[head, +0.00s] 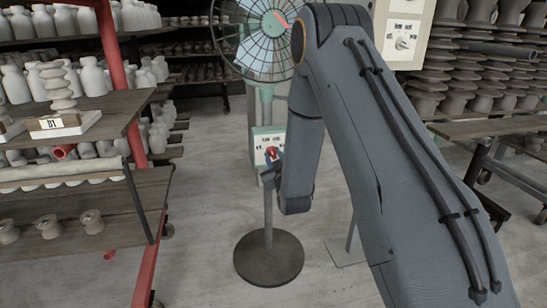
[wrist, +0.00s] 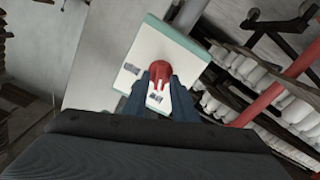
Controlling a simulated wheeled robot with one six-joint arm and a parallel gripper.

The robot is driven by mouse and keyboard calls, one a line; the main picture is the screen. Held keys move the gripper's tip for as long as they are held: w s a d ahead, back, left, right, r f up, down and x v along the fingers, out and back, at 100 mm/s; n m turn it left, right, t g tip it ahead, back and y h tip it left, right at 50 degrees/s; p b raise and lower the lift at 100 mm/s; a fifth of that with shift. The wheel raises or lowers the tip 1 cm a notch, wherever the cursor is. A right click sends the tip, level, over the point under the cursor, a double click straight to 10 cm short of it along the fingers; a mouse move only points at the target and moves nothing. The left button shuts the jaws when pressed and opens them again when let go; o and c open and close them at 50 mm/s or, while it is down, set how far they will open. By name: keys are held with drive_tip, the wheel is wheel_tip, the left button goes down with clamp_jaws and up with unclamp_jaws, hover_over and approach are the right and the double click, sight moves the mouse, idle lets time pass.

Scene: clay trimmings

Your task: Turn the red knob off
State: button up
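The red knob (head: 271,152) sits on a small white control box with a green edge (head: 261,138), on the stand below a large fan. In the wrist view the red knob (wrist: 161,74) stands out from the white box face (wrist: 146,52), with small dark printed labels around it. My gripper (wrist: 160,84) reaches the knob from below in that view. Its two dark blue fingers are apart, one on each side of the knob's lower part. Whether they press on it is unclear. In the head view my gripper (head: 270,167) is small and partly hides the knob.
A round-based fan stand (head: 269,258) is below the box. Another panel with a pale knob (head: 403,43) is at upper right. A shelf of white pottery (head: 75,205) with a red post stands left. Dark pots fill racks at right. Floor between is clear.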

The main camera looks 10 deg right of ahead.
clamp_jaws()
drive_tip(key=shift+n, duration=0.3)
drive_tip(key=n+p, duration=0.1)
drive_tip(key=n, duration=0.3)
drive_tip(key=shift+a, duration=0.15)
drive_tip(key=shift+f+n+p, duration=0.2)
drive_tip(key=shift+n+p, duration=0.3)
drive_tip(key=shift+n, duration=1.7)
drive_tip(key=shift+o, duration=1.5)
unclamp_jaws()
